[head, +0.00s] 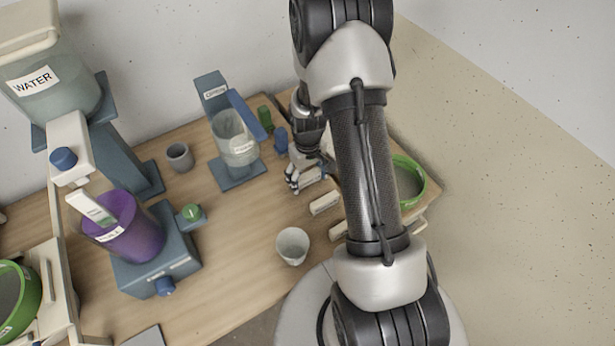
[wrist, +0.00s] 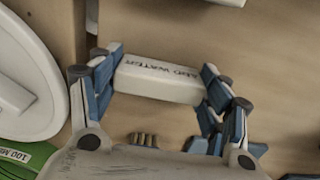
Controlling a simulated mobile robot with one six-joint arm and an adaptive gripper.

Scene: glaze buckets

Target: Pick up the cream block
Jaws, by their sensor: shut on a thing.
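The cream block (wrist: 158,82), a long bar with lettering that seems to read "ADD WATER", lies crosswise between the blue-padded fingers of my gripper (wrist: 160,76) in the wrist view. The fingers touch its two ends, and my gripper is shut on it. In the head view my gripper (head: 304,181) is over the table, beside my arm, with the block (head: 312,174) partly hidden by the fingers. I cannot tell whether the block touches the table.
Another cream block (head: 325,203) lies just in front of my gripper. A pale cup (head: 292,246) stands nearer. A blue stand with a clear container (head: 235,135) is to the left. A green-rimmed bucket (head: 408,182) is right of my arm.

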